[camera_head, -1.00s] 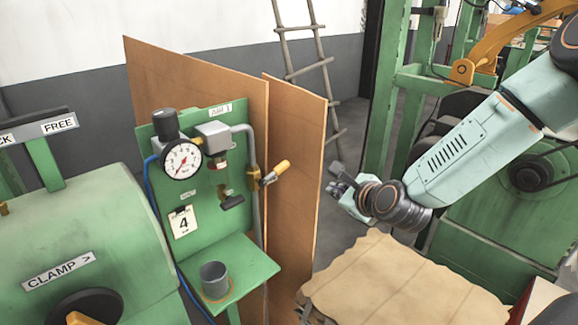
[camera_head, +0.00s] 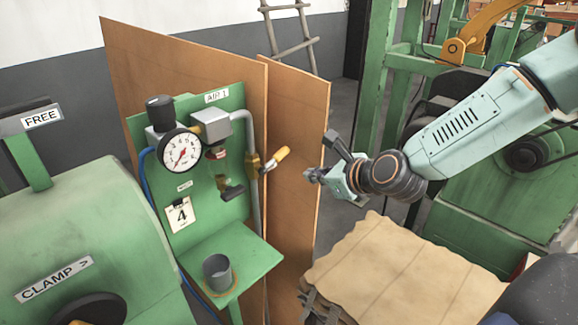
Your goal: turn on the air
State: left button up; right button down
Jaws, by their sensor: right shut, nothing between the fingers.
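The green air panel (camera_head: 226,106), labelled AIR 1, stands left of centre. It carries a round white pressure gauge (camera_head: 181,152) with a red needle, a grey box and a pipe. A valve lever with a yellow-orange handle (camera_head: 281,154) sits on the brass fitting at the panel's right side and points up to the right. My right gripper (camera_head: 318,174) is shut and empty, to the right of the lever and apart from it, in front of the brown board. My left gripper is not in view.
Two brown boards (camera_head: 296,129) stand behind the panel. A grey cup (camera_head: 217,271) is on the panel's green shelf. A green machine (camera_head: 85,228) marked CLAMP fills the lower left. A covered stack (camera_head: 390,268) lies below my right arm.

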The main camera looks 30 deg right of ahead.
aim_at(274, 160)
jog(key=b+x, duration=0.1)
jog(key=x, duration=0.7)
jog(key=shift+r, duration=0.1)
jog(key=r, duration=0.1)
jog(key=r+p, duration=0.1)
jog(key=shift+a+r, duration=0.25)
jog(key=shift+r, duration=0.15)
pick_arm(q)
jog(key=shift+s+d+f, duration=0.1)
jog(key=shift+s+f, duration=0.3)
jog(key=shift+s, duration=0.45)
pick_arm(e)
jog(key=shift+a+r+n+h, duration=0.3)
jog(key=shift+r+n+h, duration=0.1)
jog(key=shift+r+h, duration=0.3)
